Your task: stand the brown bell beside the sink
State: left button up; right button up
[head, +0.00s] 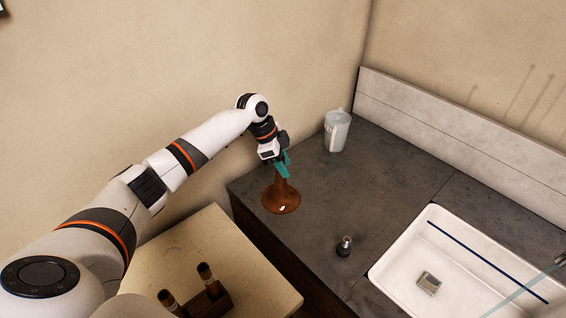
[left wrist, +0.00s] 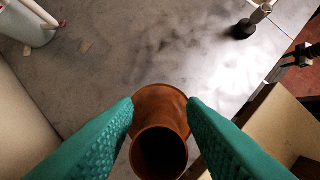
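The brown bell (head: 281,199) is upright, wide flare down and narrow neck up, at the left end of the dark counter. I cannot tell whether its rim touches the counter. My left gripper (head: 283,170) reaches down over it, its teal fingers shut on the neck. In the left wrist view the bell (left wrist: 160,103) shows between the two fingers, its open neck end facing the camera; the fingers hide the sides of its flare. The white sink (head: 398,270) is set into the counter at the right. My right gripper is not in view.
A pale jug (head: 337,132) stands at the back near the wall. A small dark-based metal piece (head: 344,246) stands between bell and sink. The counter (head: 355,190) is otherwise clear. A pale side table (head: 255,275) holds a wooden block (head: 208,300) with corked pieces.

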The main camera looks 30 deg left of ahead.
pick_arm(q)
jog(key=shift+o, duration=0.6)
jog(key=shift+r, duration=0.1)
jog(key=b+v, duration=0.3)
jog(key=v, duration=0.9)
jog(key=shift+r, duration=0.15)
